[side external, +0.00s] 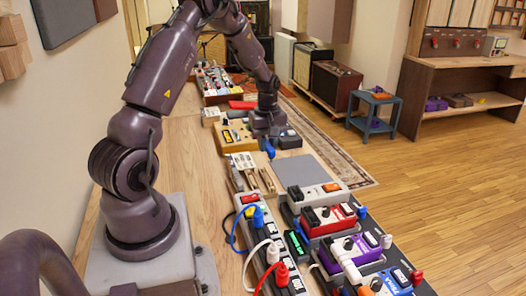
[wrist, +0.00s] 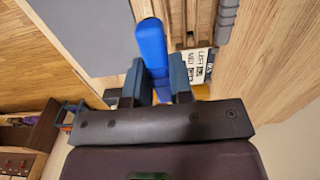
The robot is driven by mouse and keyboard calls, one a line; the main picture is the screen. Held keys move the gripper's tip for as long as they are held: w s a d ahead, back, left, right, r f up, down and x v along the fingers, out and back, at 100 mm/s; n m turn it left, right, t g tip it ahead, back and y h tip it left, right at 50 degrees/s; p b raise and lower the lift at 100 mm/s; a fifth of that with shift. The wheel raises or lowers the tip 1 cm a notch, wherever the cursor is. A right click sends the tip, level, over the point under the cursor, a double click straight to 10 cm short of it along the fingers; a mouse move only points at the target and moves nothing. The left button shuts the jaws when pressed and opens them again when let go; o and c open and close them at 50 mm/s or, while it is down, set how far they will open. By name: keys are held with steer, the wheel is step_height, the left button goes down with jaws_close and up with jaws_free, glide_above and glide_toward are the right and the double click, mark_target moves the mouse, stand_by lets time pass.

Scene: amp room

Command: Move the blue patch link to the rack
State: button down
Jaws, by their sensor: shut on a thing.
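My gripper (side external: 268,138) is shut on the blue patch link (side external: 270,150), which hangs below the fingers above the bench. In the wrist view the blue patch link (wrist: 151,48) sticks out from between the two fingers of my gripper (wrist: 159,85). Its held end is partly hidden by the fingers. A slim wooden piece with strips and gaps (side external: 264,180) lies on the bench in front of the gripper; I cannot tell for sure whether it is the rack. Wooden strips (wrist: 191,20) also show beside the link in the wrist view.
A grey mat (side external: 308,172) lies clear at the right. Power strips with plugs and cables (side external: 268,240) and a board of several pedals (side external: 345,240) stand nearer the camera. A yellow box (side external: 233,136) and a black box (side external: 288,139) flank the gripper.

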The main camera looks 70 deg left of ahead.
mark_target(267, 177)
steer(key=shift+f, duration=3.45)
steer(key=shift+f, duration=1.05)
steer(key=c, duration=0.5)
jaws_free()
steer(key=shift+r, duration=0.1)
steer(key=shift+r, duration=3.4)
